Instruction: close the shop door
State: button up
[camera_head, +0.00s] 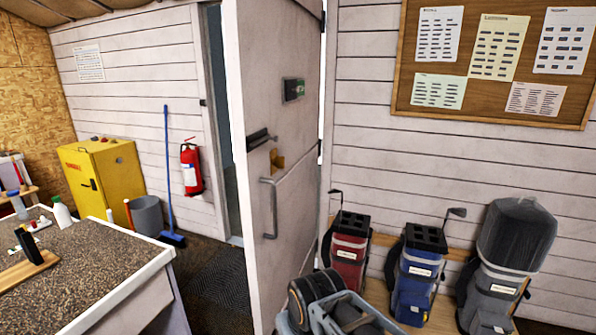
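The shop door (245,95) is a pale panel standing open into the room. A dark gap shows along its left side, between it and the door frame (207,120).
A grey frame with a dark rounded part (330,305) fills the bottom centre, close to the door's lower edge. Several golf bags (420,270) stand right. A speckled counter (80,270) is left. A blue broom (169,170), fire extinguisher (191,170) and dark mat (215,290) are near the doorway.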

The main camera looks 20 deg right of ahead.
aim_at(269, 43)
jog(key=z, duration=0.2)
jog(key=i, duration=0.95)
jog(key=u, duration=0.3)
